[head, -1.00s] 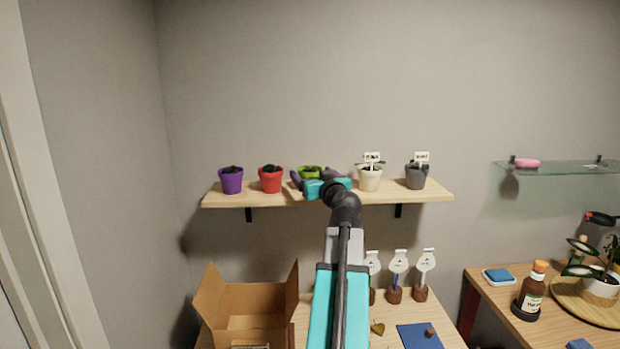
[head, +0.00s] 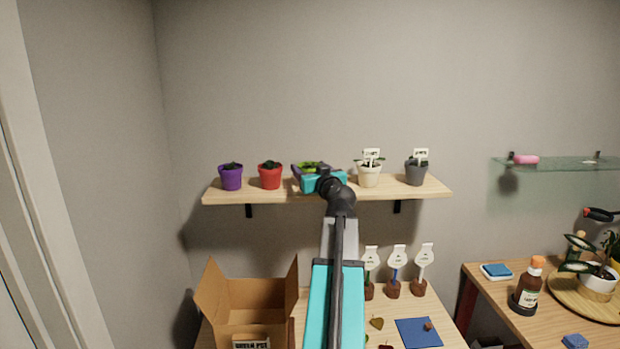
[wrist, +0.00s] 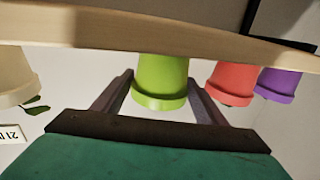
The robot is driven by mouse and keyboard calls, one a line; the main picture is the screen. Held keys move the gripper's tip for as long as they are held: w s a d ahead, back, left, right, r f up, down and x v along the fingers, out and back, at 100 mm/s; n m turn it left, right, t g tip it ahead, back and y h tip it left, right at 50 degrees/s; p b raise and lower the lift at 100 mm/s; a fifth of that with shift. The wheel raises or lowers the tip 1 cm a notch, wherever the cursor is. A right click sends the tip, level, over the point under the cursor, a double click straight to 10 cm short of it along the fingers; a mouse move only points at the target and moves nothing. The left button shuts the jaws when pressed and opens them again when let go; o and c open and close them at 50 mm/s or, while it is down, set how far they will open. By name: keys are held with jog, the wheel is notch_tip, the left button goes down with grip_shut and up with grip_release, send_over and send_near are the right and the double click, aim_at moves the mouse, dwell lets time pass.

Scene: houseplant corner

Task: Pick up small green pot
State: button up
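The small green pot (wrist: 160,80) stands on the wooden wall shelf, shown upside down in the wrist view. In the head view only its top and plant (head: 308,167) show; my gripper hides the rest. My gripper (wrist: 160,92) is open, with one finger on each side of the green pot. A gap shows between the pot and each finger in the wrist view. In the head view my gripper (head: 311,172) is at the shelf, in front of the pot.
The wooden shelf (head: 270,194) also holds a purple pot (head: 231,178), a red pot (head: 270,176), a cream pot (head: 369,174) and a dark grey pot (head: 415,173). An open cardboard box (head: 256,296) stands on the table below.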

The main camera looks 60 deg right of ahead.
jog(key=c, duration=0.7)
jog(key=shift+r, duration=0.15)
jog(key=shift+r+b, duration=0.95)
jog(key=shift+r, duration=0.7)
jog(key=s+a+b, duration=0.1)
jog(key=s+b, duration=0.1)
jog(key=s, duration=0.6)
jog(key=s+a+r+b, duration=0.1)
jog(key=s+b, duration=0.2)
jog(key=s, duration=0.5)
jog(key=shift+a+r+b, duration=0.2)
jog(key=shift+a+b, duration=0.05)
jog(key=shift+b, duration=0.05)
jog(key=shift+w, duration=0.1)
